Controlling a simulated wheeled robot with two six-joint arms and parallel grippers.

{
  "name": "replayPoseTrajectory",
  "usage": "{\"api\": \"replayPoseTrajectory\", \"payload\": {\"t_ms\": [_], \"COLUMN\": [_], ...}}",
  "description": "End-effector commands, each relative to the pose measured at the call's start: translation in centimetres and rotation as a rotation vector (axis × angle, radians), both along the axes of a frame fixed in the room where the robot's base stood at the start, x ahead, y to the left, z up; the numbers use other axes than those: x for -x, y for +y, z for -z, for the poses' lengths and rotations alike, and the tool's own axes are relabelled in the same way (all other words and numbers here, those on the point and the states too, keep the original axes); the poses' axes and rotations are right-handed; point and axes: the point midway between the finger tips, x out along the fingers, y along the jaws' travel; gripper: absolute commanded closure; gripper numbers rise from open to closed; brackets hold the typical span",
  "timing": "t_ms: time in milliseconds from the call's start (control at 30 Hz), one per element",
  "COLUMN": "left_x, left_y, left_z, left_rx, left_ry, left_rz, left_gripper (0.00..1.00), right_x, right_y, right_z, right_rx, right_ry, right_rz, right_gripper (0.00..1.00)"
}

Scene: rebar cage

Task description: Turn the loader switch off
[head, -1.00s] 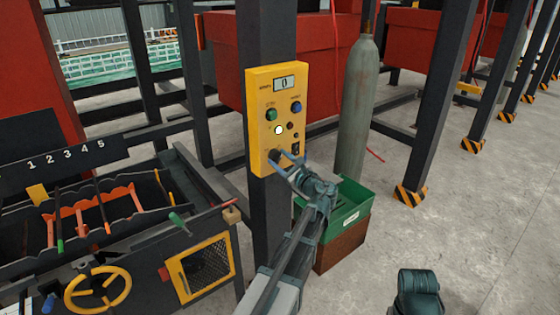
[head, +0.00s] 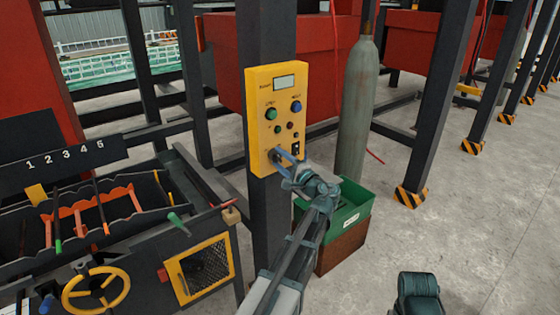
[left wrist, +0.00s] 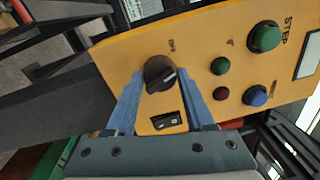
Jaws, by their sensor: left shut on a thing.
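The yellow control box (head: 261,92) is fixed to a dark post. Its display (head: 284,82) is blank. In the left wrist view the black rotary switch (left wrist: 159,73) is on the yellow panel, with its pointer aslant. My left gripper (head: 284,157) is at the lower part of the box, its blue fingers on either side of the switch and shut on it. The fingers and arm hide most of the switch in the head view. A small black rocker switch (left wrist: 168,121) sits between the fingers nearer the palm. My right gripper is not seen.
A green bin (head: 350,214) on a brown block stands right of my left arm, with a grey gas cylinder (head: 356,110) behind. A machine with a yellow handwheel (head: 96,290) is at left. The concrete floor at right is open.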

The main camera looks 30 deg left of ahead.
Motion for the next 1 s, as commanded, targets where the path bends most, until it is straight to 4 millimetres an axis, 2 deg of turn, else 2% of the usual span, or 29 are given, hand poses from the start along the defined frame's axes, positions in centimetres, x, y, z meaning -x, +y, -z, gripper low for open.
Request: {"api": "replayPoseTrajectory", "payload": {"t_ms": [200, 500, 1000], "left_x": [0.06, 0.05, 0.07], "left_y": [-0.03, -0.04, -0.05], "left_z": [0.14, 0.15, 0.19], "left_rx": [0.07, 0.132, 0.159], "left_ry": [-0.161, -0.308, -0.374], "left_rz": [-0.003, -0.002, -0.002], "left_gripper": [1.0, 1.0, 1.0], "right_x": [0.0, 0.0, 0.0], "right_y": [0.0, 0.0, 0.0], "right_z": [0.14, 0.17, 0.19], "right_rx": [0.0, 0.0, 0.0], "right_ry": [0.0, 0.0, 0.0], "right_rz": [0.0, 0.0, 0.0], "right_gripper": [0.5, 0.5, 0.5]}}
